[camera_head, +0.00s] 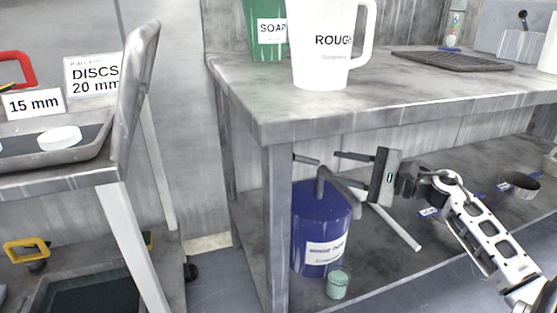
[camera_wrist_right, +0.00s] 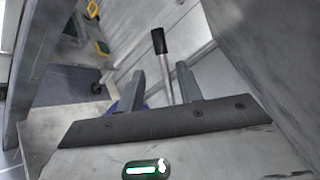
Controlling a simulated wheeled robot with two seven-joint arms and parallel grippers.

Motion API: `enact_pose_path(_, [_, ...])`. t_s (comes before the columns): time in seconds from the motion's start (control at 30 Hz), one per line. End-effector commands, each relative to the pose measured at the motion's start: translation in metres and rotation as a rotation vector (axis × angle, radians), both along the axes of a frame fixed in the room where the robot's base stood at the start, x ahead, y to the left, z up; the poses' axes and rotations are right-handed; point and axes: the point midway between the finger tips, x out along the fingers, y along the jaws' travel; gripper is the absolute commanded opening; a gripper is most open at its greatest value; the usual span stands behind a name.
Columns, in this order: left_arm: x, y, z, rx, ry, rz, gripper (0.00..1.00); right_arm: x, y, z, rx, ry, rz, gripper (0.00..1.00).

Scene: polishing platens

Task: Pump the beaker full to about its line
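A blue drum (camera_head: 312,225) with a white label stands on the lower shelf, and a grey pump (camera_head: 322,183) rises from its top. A small beaker (camera_head: 338,284) stands at the drum's front right. It looks greenish, and I cannot make out its line or level. My right gripper (camera_head: 343,169) is beside the pump head, under the tabletop, fingers pointing left. In the right wrist view its two fingers (camera_wrist_right: 162,85) are apart. The pump lever with a black grip (camera_wrist_right: 159,41) shows between and beyond them; contact is not visible. My left gripper is not in view.
The tabletop (camera_head: 270,110) is close above my right gripper, with a table leg (camera_head: 276,230) in front left of the drum. A white ROUGE jug (camera_head: 318,60) and a green SOAP container (camera_head: 265,45) stand on top. A dark round dish (camera_head: 519,186) sits on the shelf at right.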

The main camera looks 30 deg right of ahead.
Motion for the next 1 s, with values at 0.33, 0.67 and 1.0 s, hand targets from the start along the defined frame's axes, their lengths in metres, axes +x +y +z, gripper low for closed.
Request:
enact_pose_path(0.33, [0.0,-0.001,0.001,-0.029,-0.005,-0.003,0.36,0.056,0.037,0.001,0.005,-0.003,0.003,0.36])
enact_pose_path(0.67, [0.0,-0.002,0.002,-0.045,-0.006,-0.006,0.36,0.11,0.073,0.001,0.008,-0.002,0.001,0.36])
enact_pose_path(1.0, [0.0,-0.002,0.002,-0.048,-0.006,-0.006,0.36,0.128,0.084,0.0,0.008,0.001,-0.001,0.36])
